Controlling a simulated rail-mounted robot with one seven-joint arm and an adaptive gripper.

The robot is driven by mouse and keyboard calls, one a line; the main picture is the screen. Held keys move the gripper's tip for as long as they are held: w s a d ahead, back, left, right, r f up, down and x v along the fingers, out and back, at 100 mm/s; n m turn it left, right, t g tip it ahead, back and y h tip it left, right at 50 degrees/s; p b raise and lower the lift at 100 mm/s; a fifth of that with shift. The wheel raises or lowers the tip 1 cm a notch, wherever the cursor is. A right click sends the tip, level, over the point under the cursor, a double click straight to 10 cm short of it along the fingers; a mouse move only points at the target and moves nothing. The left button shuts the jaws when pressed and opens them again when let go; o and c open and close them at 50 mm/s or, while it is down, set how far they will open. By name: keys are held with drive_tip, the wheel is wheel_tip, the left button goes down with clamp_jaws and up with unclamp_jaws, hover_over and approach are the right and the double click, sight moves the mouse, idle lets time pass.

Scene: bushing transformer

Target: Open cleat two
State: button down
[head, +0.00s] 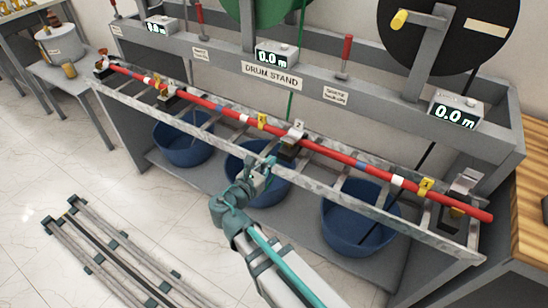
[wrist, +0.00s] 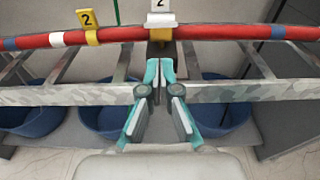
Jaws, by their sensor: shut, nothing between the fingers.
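Cleat two is the light grey clamp (head: 294,133) midway along the red cable (head: 210,105). In the wrist view, cleat two (wrist: 161,20) carries a white plate marked 2 and its light top lies across the red cable (wrist: 220,32). It looks closed over the cable, but its latch is not clear. My gripper (head: 266,165) is in front of and below cleat two. In the wrist view my gripper (wrist: 160,66) has its teal fingertips together just in front of the ladder rail, apart from the cleat. It is shut and empty.
A metal ladder rack (head: 225,122) carries the cable, with its front rail (wrist: 60,95) between my wrist and the cable. A yellow tag marked 2 (wrist: 86,20) sits left of the cleat. Other cleats (head: 463,190) stand along the rack. Blue tubs (head: 360,218) are below.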

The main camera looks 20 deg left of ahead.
sight(288, 143)
drive_tip(key=p+x, duration=0.1)
drive_tip(key=x, duration=0.8)
drive_tip(key=shift+d, duration=0.1)
drive_tip(key=shift+s+p, duration=0.1)
drive_tip(key=shift+p, duration=0.3)
